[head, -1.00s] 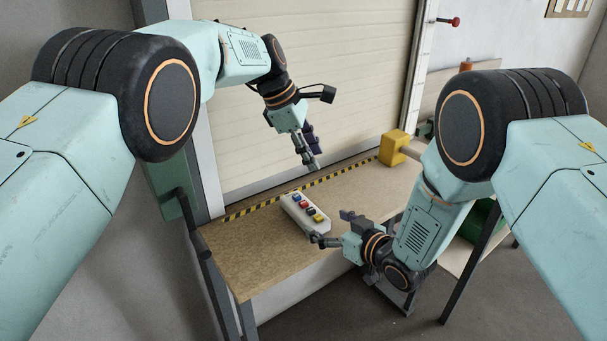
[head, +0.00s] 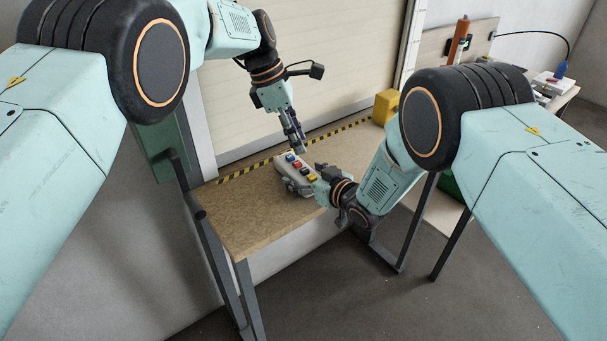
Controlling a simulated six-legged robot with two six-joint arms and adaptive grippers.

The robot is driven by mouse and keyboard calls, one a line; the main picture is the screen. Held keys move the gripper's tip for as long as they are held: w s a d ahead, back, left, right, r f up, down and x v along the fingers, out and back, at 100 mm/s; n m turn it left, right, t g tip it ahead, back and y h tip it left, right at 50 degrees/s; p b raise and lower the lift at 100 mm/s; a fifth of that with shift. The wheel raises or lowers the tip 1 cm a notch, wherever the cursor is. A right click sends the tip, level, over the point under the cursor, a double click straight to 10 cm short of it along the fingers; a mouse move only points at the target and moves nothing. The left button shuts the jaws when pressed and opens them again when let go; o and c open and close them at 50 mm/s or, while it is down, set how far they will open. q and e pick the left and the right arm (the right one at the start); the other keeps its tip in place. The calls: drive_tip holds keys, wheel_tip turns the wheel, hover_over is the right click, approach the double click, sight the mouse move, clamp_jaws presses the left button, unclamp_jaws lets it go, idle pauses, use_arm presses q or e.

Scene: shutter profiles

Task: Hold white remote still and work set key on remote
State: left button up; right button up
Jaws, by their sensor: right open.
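The white remote (head: 281,168) lies on the wooden bench, a long box with a row of coloured keys on top, among them blue, red and yellow ones. I cannot read which one is the set key. My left gripper (head: 301,148) points down just above the far part of the remote, its fingers together and empty; contact with a key cannot be made out. My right gripper (head: 298,183) is open at the near right part of the remote, its fingers low beside it. It hides part of the remote's near side.
The bench (head: 245,220) is bare at the front left. A black-and-yellow strip (head: 245,174) runs along its back, before a pale shutter (head: 330,75). A yellow block (head: 385,106) stands at the back right. A side table further right holds a red-and-white device (head: 552,82).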

drive_tip(key=shift+w+a+f, duration=0.1)
drive_tip(key=shift+w+a, duration=0.1)
drive_tip(key=c, duration=1.4)
use_arm(q)
clamp_jaws()
idle(0.3)
idle(0.6)
